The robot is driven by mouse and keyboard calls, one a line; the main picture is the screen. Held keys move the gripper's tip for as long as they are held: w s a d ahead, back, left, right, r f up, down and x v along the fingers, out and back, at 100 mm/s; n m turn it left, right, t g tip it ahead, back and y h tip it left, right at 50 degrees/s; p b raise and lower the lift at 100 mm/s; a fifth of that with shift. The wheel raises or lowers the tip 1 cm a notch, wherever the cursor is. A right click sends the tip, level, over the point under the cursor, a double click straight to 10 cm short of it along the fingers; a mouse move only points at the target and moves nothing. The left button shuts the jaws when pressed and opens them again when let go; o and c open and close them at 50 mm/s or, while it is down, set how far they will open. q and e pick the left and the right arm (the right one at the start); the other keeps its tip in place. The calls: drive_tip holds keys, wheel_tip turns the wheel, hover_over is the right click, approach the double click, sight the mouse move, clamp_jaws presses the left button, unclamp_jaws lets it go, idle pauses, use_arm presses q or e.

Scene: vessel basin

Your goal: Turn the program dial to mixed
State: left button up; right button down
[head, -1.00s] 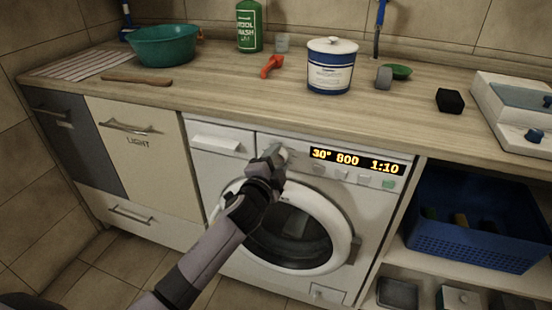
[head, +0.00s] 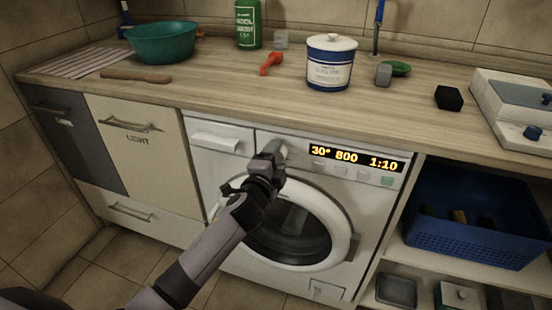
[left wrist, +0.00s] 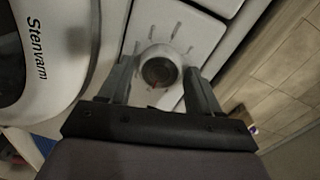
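The program dial (left wrist: 159,72) is a round white knob with a dark centre and a red mark at its lower edge in the left wrist view. Several short grey marks ring it on the white panel. In the head view, my left gripper (head: 274,153) is at the upper front of the washing machine (head: 222,165) and mostly covers the dial. The display (head: 356,159) reads 30° 800 1:10. My right gripper is not in view.
The round door (head: 347,240) lies just below the dial, and the detergent drawer (head: 215,141) is left of it. The wooden worktop (head: 215,95) overhangs above, carrying a green basin (head: 163,45) and a blue-white tub (head: 331,68). A blue crate (head: 470,235) stands to the right.

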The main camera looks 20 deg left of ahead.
use_arm(q)
drive_tip(key=shift+o, duration=0.2)
drive_tip(key=shift+s, duration=0.25)
drive_tip(key=s, duration=0.6)
drive_tip(key=shift+s+a+r+p, duration=0.15)
drive_tip(key=shift+s+r+p, duration=0.1)
drive_tip(key=shift+s+p, duration=0.15)
drive_tip(key=s+a+f+n+g+p, duration=0.1)
drive_tip(key=s+f+n+g+p, duration=0.2)
drive_tip(key=s+n, duration=0.4)
drive_tip(key=s+a+f+n+g+h+p, duration=0.1)
drive_tip(key=s+f+n+g+p, duration=0.2)
drive_tip(key=s, duration=1.6)
wheel_tip(320, 180, down, 5)
drive_tip(key=n+p, duration=0.2)
drive_tip(key=n, duration=0.2)
drive_tip(key=shift+s+g+h, duration=0.2)
drive_tip(key=shift+g+h, duration=0.1)
drive_tip(key=shift+g, duration=0.1)
